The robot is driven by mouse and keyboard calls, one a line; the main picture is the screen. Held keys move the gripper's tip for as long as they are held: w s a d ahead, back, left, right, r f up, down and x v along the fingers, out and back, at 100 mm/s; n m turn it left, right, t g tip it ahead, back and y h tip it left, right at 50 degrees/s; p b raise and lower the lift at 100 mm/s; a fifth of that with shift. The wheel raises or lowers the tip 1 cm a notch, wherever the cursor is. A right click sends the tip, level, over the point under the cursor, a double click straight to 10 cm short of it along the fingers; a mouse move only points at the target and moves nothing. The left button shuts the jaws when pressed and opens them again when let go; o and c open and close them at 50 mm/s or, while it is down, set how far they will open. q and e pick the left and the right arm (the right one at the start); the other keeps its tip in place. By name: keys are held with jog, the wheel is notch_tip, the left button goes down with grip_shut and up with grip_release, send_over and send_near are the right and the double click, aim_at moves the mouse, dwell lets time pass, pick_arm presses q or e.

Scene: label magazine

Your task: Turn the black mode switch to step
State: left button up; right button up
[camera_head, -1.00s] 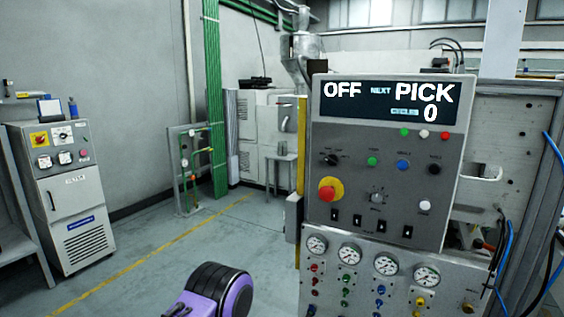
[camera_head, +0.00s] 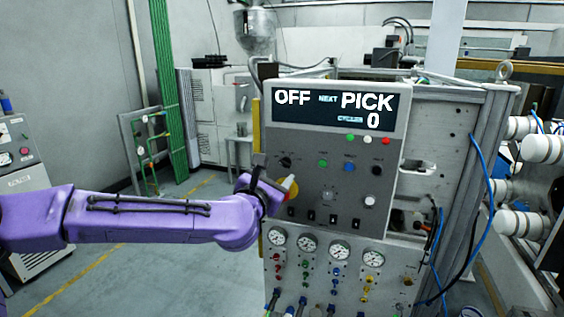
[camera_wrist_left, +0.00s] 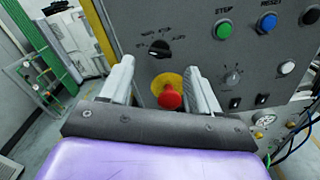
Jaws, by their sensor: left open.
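The black mode switch (camera_head: 286,162) is a small rotary knob at the upper left of the grey control panel (camera_head: 340,215). It also shows in the left wrist view (camera_wrist_left: 159,48), above the red emergency button (camera_wrist_left: 169,97), with small lettering over it that is hard to read. My left gripper (camera_head: 287,188) is in front of the panel's left side, just below the switch. In the left wrist view its two pale fingers (camera_wrist_left: 160,82) stand apart with nothing between them, framing the red button beyond. The switch is apart from the fingers. My right gripper is not in view.
The panel display (camera_head: 335,108) reads OFF, NEXT PICK, CYCLES 0. A green step button (camera_wrist_left: 223,29), a blue reset button (camera_wrist_left: 267,23) and a grey selector (camera_wrist_left: 232,76) lie to the right. Gauges (camera_head: 308,243) are below. Blue hoses (camera_head: 484,190) hang at right.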

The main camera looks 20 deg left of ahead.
aim_at(284, 165)
pick_arm(q)
jog(key=w+p, duration=0.1)
jog(key=w, duration=0.4)
jog(key=shift+w+p, duration=0.2)
jog(key=shift+p, duration=0.15)
jog(key=shift+f, duration=0.1)
jog(key=c, duration=1)
jog(key=shift+c, duration=0.2)
